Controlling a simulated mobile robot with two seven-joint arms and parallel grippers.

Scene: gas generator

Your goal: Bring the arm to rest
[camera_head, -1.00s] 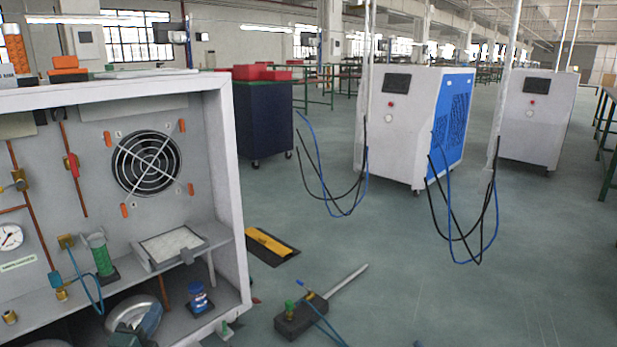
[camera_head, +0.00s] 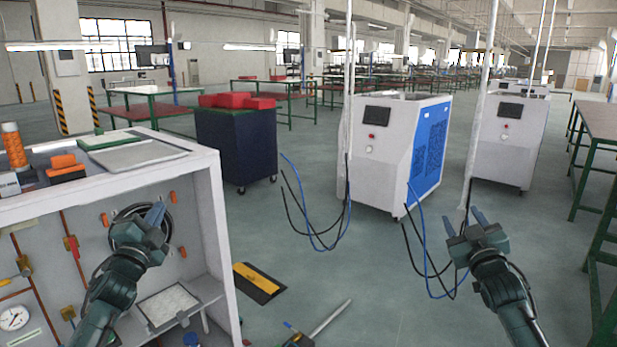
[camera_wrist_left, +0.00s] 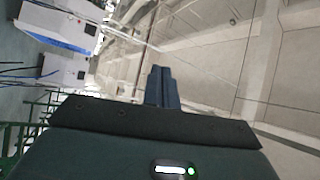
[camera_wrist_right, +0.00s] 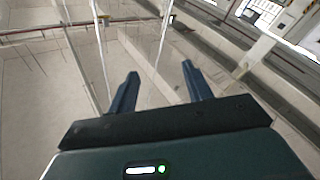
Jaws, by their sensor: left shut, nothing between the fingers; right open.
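My left gripper (camera_head: 155,214) is raised in front of the open white cabinet (camera_head: 225,255) in the head view, its fingers pointing up. In the left wrist view its fingers (camera_wrist_left: 162,86) are together with nothing between them. My right gripper (camera_head: 465,222) is raised at the right of the head view, over the open floor. In the right wrist view its fingers (camera_wrist_right: 160,85) are spread apart and empty. Both wrist views look up toward the ceiling. Neither gripper appears to touch anything.
The cabinet holds a gauge (camera_head: 14,318), a fan partly hidden by my left gripper, and a tray (camera_head: 170,305). A dark blue cart (camera_head: 235,148) and white-blue machines (camera_head: 385,165) stand behind. Hoses (camera_head: 322,240) hang near them. A green-framed table (camera_head: 600,160) is at the right.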

